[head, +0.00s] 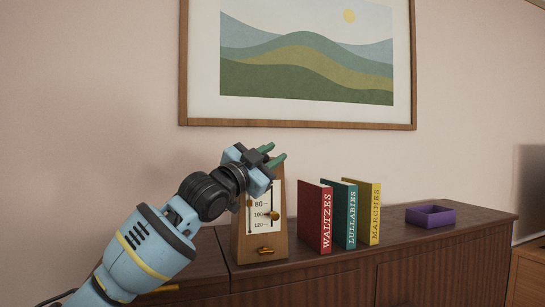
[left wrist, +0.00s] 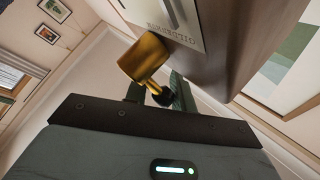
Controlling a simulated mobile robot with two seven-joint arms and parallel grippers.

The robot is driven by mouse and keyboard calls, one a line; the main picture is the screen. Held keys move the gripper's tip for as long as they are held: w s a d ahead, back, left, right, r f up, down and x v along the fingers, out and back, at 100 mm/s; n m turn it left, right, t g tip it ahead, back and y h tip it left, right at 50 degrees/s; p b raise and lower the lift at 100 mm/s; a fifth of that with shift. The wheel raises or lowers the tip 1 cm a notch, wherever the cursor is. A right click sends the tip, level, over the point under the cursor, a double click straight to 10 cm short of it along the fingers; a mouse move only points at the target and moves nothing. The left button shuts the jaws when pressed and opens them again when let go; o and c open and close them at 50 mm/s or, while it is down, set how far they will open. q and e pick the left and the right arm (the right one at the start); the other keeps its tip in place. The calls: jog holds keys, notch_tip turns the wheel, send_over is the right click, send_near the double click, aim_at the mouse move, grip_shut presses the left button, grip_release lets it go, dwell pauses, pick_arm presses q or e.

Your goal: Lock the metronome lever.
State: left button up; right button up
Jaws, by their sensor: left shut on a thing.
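The metronome (head: 243,245) is a wooden upright case on the cabinet, with a pale scale plate marked 80, 100 and 120. A small brass knob (head: 275,216) sits at the plate's right edge, and a brass piece (head: 265,251) is low on the front. My left gripper (head: 272,154) is at the metronome's top and hides that part in the head view. In the left wrist view, the brass lever (left wrist: 144,60) with a black tip stands out from the metronome's front. My left gripper (left wrist: 160,93) is shut on that black tip. My right gripper is out of view.
Red (head: 315,217), teal (head: 345,214) and yellow (head: 368,212) books stand right of the metronome. A framed landscape (head: 300,110) hangs above. Bare cabinet top lies between books and box.

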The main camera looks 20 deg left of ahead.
pick_arm(q)
jog(key=shift+s+a+n+t, duration=0.15)
jog(key=shift+a+n+t, duration=0.2)
jog(key=shift+n+t, duration=0.35)
jog(key=shift+s+a+n+t, duration=0.15)
jog(key=shift+a+n+t, duration=0.15)
jog(key=shift+n+t, duration=0.35)
jog(key=o, duration=0.9)
jog(key=shift+a, duration=0.15)
jog(key=v, duration=0.7)
jog(key=shift+s+f+b, duration=0.25)
jog(key=shift+s+b, duration=0.05)
jog(key=shift+s, duration=0.05)
